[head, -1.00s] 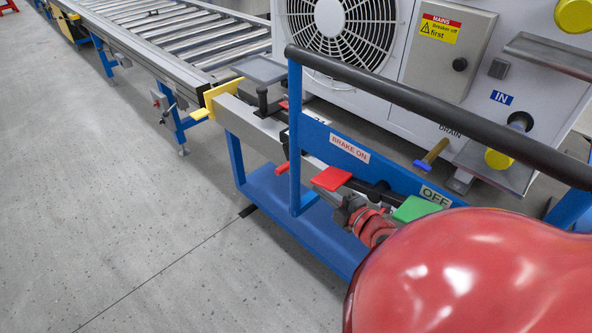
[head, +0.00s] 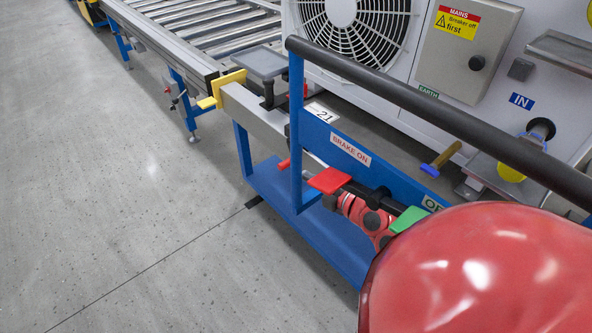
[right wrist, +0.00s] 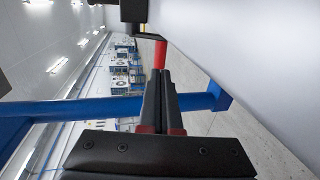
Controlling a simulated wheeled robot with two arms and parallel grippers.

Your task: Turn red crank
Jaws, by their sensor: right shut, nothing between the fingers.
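The red crank's handle shows as a short red grip (head: 283,165) just left of the blue upright post in the head view. In the right wrist view the red handle (right wrist: 160,54) lies just beyond my fingertips, beside a black part. My right gripper (head: 309,177) is low behind the blue frame, partly hidden by the post and the red plate. In the right wrist view its dark fingers (right wrist: 163,75) are shut and empty, pointing at the handle. I cannot tell whether they touch it. My left gripper is not in view.
A blue post and frame with a black handrail (head: 420,100) stand close around my right arm. A red plate (head: 329,180) and a green plate (head: 408,218) sit above the arm. A roller conveyor (head: 200,30) is at the back. The floor at left is clear.

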